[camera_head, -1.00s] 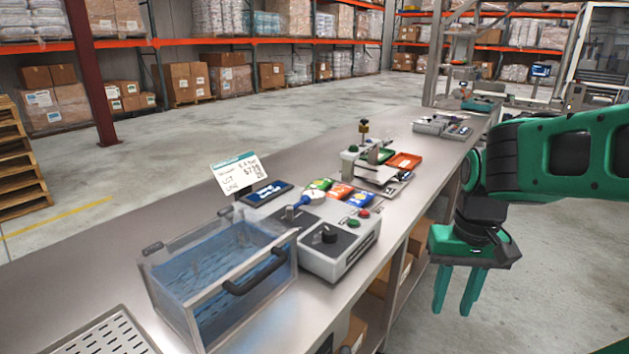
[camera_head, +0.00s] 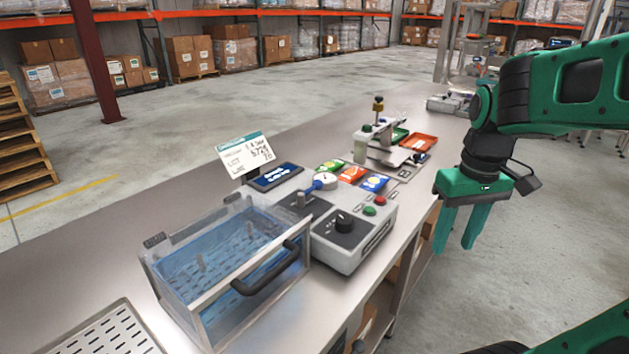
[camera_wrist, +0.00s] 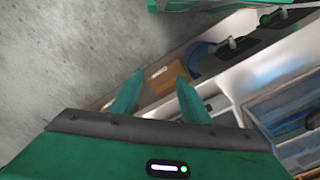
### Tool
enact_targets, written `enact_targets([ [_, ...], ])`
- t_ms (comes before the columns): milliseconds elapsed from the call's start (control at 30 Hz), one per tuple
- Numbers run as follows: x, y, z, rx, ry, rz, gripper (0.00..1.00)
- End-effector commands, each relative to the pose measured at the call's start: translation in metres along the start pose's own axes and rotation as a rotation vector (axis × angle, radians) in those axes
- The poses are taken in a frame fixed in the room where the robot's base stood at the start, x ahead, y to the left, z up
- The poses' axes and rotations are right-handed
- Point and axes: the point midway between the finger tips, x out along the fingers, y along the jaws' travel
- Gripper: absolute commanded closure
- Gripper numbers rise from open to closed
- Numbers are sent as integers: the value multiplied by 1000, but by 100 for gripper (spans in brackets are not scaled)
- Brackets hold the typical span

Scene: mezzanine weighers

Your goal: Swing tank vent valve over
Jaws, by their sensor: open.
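The clear water tank (camera_head: 215,262) with a black handle stands at the bench's left front, joined to a grey control unit (camera_head: 335,255). On the unit, a small blue-ended lever (camera_head: 314,187), which looks like the vent valve, lies beside a round white gauge (camera_head: 326,181). A black rotary knob (camera_head: 344,221) sits nearer the front. My gripper (camera_head: 455,247) is open and empty, fingers down, right of the unit and out past the bench's front edge. The wrist view shows both fingers (camera_wrist: 158,80) apart, with part of the tank (camera_wrist: 290,110) at right.
Green and red buttons (camera_head: 369,211) sit on the unit's right end. A price-like sign (camera_head: 246,154) stands behind it. A perforated tray (camera_head: 110,330) lies at lower left. The floor before the bench is open.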

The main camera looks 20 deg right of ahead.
Motion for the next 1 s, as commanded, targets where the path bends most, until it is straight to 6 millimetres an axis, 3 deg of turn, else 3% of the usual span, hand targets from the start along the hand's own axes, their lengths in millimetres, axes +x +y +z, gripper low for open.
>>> enact_targets([
  [33,-10,-8,-28,-127,12,4,58],
  [100,-23,-22,-64,-317,29,9,58],
  [300,-52,-79,-161,-862,76,37,58],
  [500,-69,-151,-235,-1349,115,75,58],
  [700,-76,-200,-271,-1639,137,105,58],
  [867,-74,-213,-279,-1713,142,114,58],
  [1000,-59,-214,-281,-1717,139,113,58],
])
